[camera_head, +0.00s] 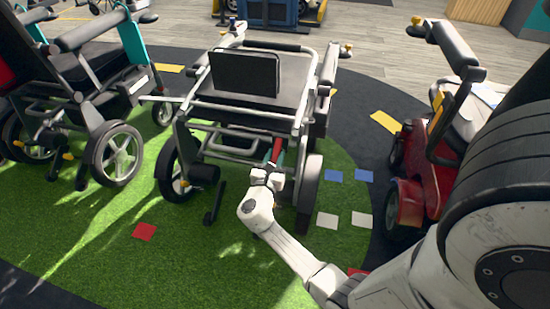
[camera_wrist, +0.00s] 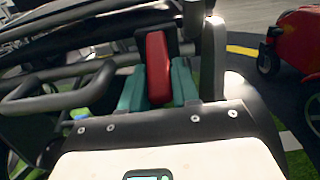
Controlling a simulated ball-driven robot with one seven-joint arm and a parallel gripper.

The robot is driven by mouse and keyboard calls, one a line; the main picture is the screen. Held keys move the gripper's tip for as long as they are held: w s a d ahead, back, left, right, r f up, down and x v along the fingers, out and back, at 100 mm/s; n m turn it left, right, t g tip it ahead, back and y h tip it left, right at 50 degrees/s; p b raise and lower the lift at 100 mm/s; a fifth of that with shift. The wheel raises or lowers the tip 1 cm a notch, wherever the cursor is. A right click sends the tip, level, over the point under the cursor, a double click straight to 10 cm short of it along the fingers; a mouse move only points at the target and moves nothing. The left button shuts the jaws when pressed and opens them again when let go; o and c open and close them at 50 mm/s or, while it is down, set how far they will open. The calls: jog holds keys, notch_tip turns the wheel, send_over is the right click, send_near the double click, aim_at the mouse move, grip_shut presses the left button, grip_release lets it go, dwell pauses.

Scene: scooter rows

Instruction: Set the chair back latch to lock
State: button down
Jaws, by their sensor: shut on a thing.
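A red latch lever (camera_head: 277,148) shows at the chair's rear frame, right of centre. My gripper (camera_head: 279,163) reaches it from the near side. In the wrist view the red lever (camera_wrist: 158,65) stands upright between the teal fingers of my gripper (camera_wrist: 160,88), which is shut on it.
Another wheelchair (camera_head: 95,90) stands at the left. A red scooter (camera_head: 408,165) stands close on the right; it also shows in the wrist view (camera_wrist: 297,42). Flat coloured squares lie on the open turf.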

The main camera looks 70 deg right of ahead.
aim_at(277, 150)
jog(key=shift+r+p, duration=0.15)
jog(key=shift+p, duration=0.15)
jog(key=r+y+p, duration=0.1)
jog(key=p, duration=0.3)
jog(key=shift+a+r+p, duration=0.15)
jog(key=shift+p, duration=0.15)
jog(key=r+y+p, duration=0.1)
jog(key=y+p, duration=0.1)
jog(key=p, duration=0.3)
jog(key=shift+a, duration=0.1)
jog(key=y+p, duration=0.1)
jog(key=p, duration=0.3)
jog(key=r+y+p, duration=0.1)
jog(key=y+p, duration=0.1)
jog(key=p, duration=0.3)
jog(key=shift+r, duration=0.1)
jog(key=y+p, duration=0.1)
jog(key=p, duration=0.1)
jog(key=shift+r+p, duration=0.1)
jog(key=shift+p, duration=0.2)
jog(key=shift+y+p, duration=0.4)
jog(key=shift+p, duration=0.1)
jog(key=c, duration=0.9)
grip_release()
